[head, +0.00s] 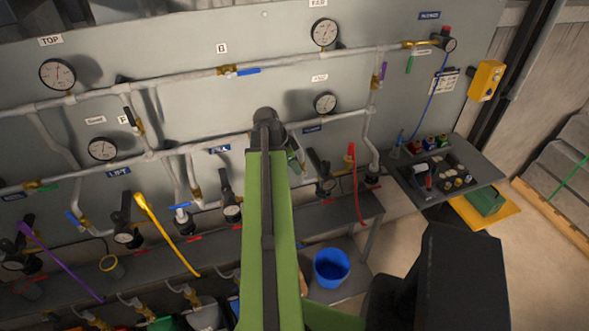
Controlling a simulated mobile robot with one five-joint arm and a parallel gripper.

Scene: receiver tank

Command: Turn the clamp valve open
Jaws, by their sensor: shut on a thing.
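A small blue label (313,128) on the panel, too small to read surely but perhaps naming the clamp line, sits right of my green arm. Just below and left of it, a green valve handle (293,160) shows partly at the arm's edge. The rest of that valve is hidden behind the arm, so I cannot tell how its handle stands against the pipe. I cannot confirm that it is the clamp valve. My gripper is not visible; my arm rises through the middle of the picture and covers what lies behind it.
White pipes with gauges (325,103) cross the grey panel. Red (356,185) and yellow (165,230) hoses hang over the bench. A blue bucket (331,267) stands low right of my arm. A dark tray table (445,178) is at the right; open floor lies beyond.

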